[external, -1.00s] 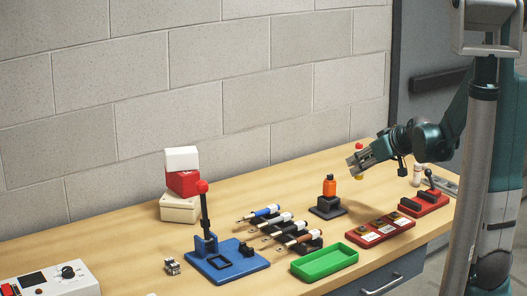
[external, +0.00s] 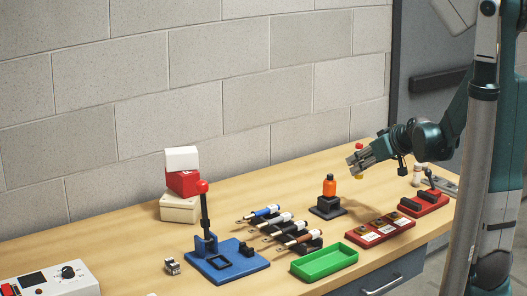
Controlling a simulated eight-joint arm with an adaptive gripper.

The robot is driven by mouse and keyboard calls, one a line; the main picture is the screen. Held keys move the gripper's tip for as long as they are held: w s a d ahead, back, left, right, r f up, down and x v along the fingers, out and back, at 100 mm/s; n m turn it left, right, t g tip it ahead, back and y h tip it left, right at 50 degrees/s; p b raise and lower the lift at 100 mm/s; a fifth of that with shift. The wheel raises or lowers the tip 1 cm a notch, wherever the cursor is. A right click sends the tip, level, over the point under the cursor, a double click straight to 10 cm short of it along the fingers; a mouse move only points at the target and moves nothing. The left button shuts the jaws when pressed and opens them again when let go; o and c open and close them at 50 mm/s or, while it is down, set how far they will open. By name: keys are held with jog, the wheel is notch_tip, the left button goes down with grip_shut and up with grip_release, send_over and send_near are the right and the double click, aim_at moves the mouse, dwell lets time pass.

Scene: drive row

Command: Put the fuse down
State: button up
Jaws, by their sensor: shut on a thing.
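My gripper (external: 356,163) is over the right part of the bench, pointing left and down. It is shut on a small upright piece, which looks like the fuse (external: 359,146). Its red end shows above the jaws and a yellow end shows below them. The jaws hide its middle. It appears held above the bench top, though the exact gap is hard to tell from this view.
Bare wood lies behind the bottle.

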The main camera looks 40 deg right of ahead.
jog(key=r, duration=1.1)
jog(key=shift+w+a+r, duration=0.1)
jog(key=shift+w+a, duration=0.05)
jog(key=shift+a, duration=0.1)
jog(key=w+a+n+y, duration=0.2)
jog(key=w+a, duration=0.2)
jog(key=a, duration=0.8)
jog(key=w+a+n+g+y, duration=0.15)
jog(key=w+a, duration=0.25)
jog(key=a, duration=0.8)
jog(key=w+a+n+y, duration=0.2)
jog(key=w+a, duration=0.3)
jog(key=a, duration=0.8)
jog(key=s+a+n+g+y+p, duration=0.1)
jog(key=s+a+n+g+y, duration=0.3)
jog(key=a, duration=1.7)
jog(key=s+a+n+t+h+p, duration=0.15)
jog(key=s+a, duration=0.35)
jog(key=a, duration=1.5)
notch_tip(320, 180, down, 11)
jog(key=g+y, duration=0.1)
jog(key=shift+s+a+b, duration=0.15)
jog(key=shift+a+b, duration=0.1)
jog(key=shift+b, duration=0.2)
jog(key=shift+f+b, duration=0.75)
jog(key=shift+f, duration=2.45)
